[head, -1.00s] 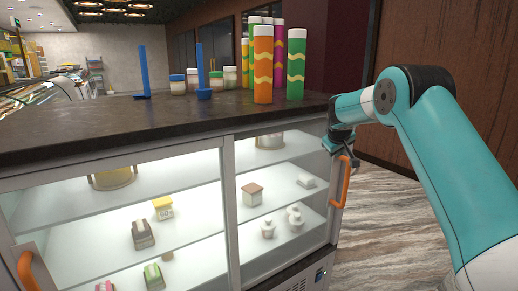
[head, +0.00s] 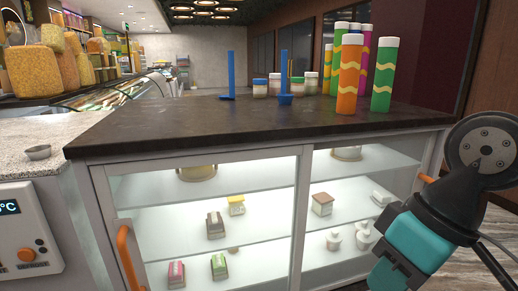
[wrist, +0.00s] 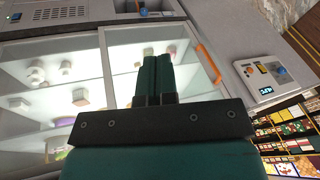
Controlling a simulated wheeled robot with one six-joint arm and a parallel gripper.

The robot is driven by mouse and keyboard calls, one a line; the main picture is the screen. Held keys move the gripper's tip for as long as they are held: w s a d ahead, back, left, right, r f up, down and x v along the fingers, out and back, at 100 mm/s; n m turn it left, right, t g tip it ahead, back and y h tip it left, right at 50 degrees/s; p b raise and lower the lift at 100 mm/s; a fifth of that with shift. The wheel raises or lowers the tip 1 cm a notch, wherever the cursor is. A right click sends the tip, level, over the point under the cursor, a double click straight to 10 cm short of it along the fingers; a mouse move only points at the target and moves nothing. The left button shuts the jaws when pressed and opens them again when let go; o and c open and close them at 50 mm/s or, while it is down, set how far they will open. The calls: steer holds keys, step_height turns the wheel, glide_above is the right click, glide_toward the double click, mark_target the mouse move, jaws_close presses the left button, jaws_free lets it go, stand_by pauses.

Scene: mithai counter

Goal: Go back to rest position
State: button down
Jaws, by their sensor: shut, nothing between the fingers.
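My gripper (wrist: 158,75) shows in the wrist view with its two dark green fingers side by side and pressed together. Nothing is held between them. In the wrist view the glass front of the lit display case (wrist: 103,62) lies beyond the fingers, with an orange door handle (wrist: 208,62) to their right. In the head view my folded arm fills the lower right, in front of the case's right end. The fingertips cannot be made out clearly there. The right orange handle (head: 426,179) shows just left of my arm.
The dark counter top (head: 250,125) carries tall patterned tubes (head: 349,75), small jars and blue upright holders (head: 231,75). Sweets boxes stand on the case's shelves. The left orange handle (head: 127,255) is near a white control box (head: 25,235). A small bowl (head: 37,152) sits on the left counter.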

steer(key=s, duration=0.3)
steer(key=shift+s+a+f+g, duration=0.2)
steer(key=shift+s+a+g, duration=0.05)
steer(key=shift+g, duration=0.05)
stand_by(0.6)
